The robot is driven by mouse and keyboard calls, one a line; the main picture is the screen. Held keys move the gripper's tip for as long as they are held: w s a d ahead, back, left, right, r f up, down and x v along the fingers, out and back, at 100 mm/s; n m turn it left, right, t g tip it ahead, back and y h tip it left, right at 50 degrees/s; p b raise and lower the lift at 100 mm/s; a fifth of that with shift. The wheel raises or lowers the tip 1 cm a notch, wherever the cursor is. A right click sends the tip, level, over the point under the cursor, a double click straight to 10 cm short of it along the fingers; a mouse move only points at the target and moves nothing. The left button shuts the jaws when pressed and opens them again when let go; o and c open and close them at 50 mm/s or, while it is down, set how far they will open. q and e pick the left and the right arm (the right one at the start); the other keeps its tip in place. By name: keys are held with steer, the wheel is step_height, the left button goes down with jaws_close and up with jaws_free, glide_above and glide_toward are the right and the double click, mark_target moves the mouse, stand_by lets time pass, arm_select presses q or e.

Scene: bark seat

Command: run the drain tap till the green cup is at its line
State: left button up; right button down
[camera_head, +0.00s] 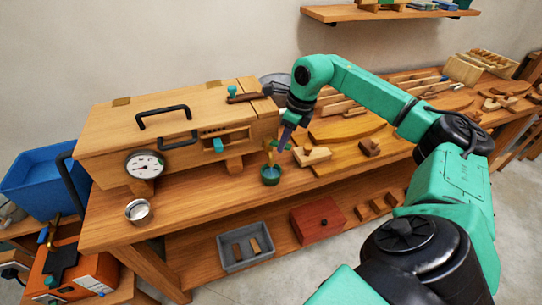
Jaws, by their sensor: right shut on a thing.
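The green cup (270,175) stands upright on the bench, close to the right end of the wooden steam box (105,137). The brass-coloured drain tap (269,151) is just above the cup, low at the box's end. My right gripper (282,146) reaches down from above and is shut at the tap, its fingers partly covering the handle. The cup's line and the level inside it are too small to make out. My left gripper is not in view.
A dial gauge (145,165) is on the box's front and a small metal cup (138,211) stands at the bench's left. Wooden boards (345,127) and tools lie to the right. A grey tray (233,263) and a red box (318,222) sit on the lower shelf.

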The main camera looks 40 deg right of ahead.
steer(key=shift+f, duration=0.1)
steer(key=a+m+p, duration=0.1)
steer(key=m, duration=0.2)
steer(key=a+m+h, duration=0.1)
steer(key=m, duration=0.2)
steer(key=a+m+h+p, duration=0.1)
steer(key=a+m, duration=0.1)
steer(key=m, duration=0.1)
steer(key=shift+s+m+p, duration=0.1)
steer(key=shift+m+p, duration=0.25)
steer(key=shift+m, duration=0.05)
steer(key=c, duration=0.8)
jaws_free()
steer(key=shift+o, duration=0.6)
steer(key=w+p+v, duration=0.1)
steer(key=p+v, duration=0.5)
steer(key=v, duration=0.2)
steer(key=shift+w+d, duration=0.3)
steer(key=shift+w, duration=0.05)
